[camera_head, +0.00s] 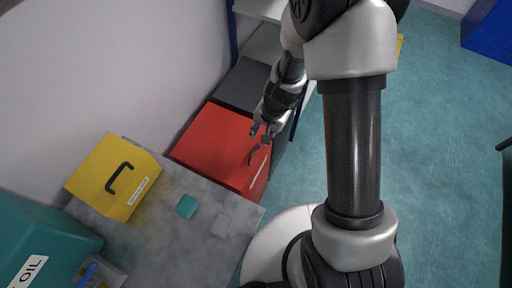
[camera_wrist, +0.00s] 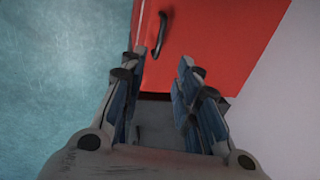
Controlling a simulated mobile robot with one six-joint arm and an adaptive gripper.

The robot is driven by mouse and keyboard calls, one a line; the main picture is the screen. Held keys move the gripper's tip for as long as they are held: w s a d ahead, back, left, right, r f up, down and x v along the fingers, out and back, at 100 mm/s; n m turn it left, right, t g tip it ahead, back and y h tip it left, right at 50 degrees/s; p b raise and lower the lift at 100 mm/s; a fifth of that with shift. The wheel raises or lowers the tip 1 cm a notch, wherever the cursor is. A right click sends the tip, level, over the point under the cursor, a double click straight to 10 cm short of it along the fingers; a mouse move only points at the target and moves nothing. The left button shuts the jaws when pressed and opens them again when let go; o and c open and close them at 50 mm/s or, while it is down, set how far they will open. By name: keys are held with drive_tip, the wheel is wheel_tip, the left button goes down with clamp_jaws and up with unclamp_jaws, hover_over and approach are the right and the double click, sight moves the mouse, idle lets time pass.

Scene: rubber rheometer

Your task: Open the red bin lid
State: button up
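The red bin (camera_head: 215,145) stands at the end of the grey worktop, and its red lid appears closed. A black curved handle (camera_head: 251,157) sits on the lid near its right edge. My gripper (camera_head: 261,133) is over that right side, close to the handle. In the wrist view the red lid (camera_wrist: 215,45) fills the upper middle, with the handle (camera_wrist: 161,34) just beyond the fingertips. My gripper (camera_wrist: 161,62) is open there, its two fingers apart with nothing held between them. Whether a finger touches the lid cannot be told.
A yellow box (camera_head: 113,178) with a black handle stands on the grey worktop (camera_head: 165,240), near a small teal block (camera_head: 186,206). A dark grey surface (camera_head: 243,85) lies behind the red bin, beside shelving. Teal floor (camera_head: 440,150) is open at right.

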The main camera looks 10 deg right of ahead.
sight(254, 150)
drive_tip(key=f+b, duration=0.2)
drive_tip(key=f, duration=0.2)
drive_tip(key=w+a+f+b, duration=0.1)
drive_tip(key=f+b, duration=0.1)
drive_tip(key=f, duration=0.2)
drive_tip(key=a+f+b, duration=0.1)
drive_tip(key=f+b, duration=0.1)
drive_tip(key=f, duration=0.3)
drive_tip(key=shift+w+a+b, duration=0.1)
drive_tip(key=shift+w+b, duration=0.15)
drive_tip(key=shift+b, duration=0.05)
drive_tip(key=shift+c, duration=0.2)
clamp_jaws()
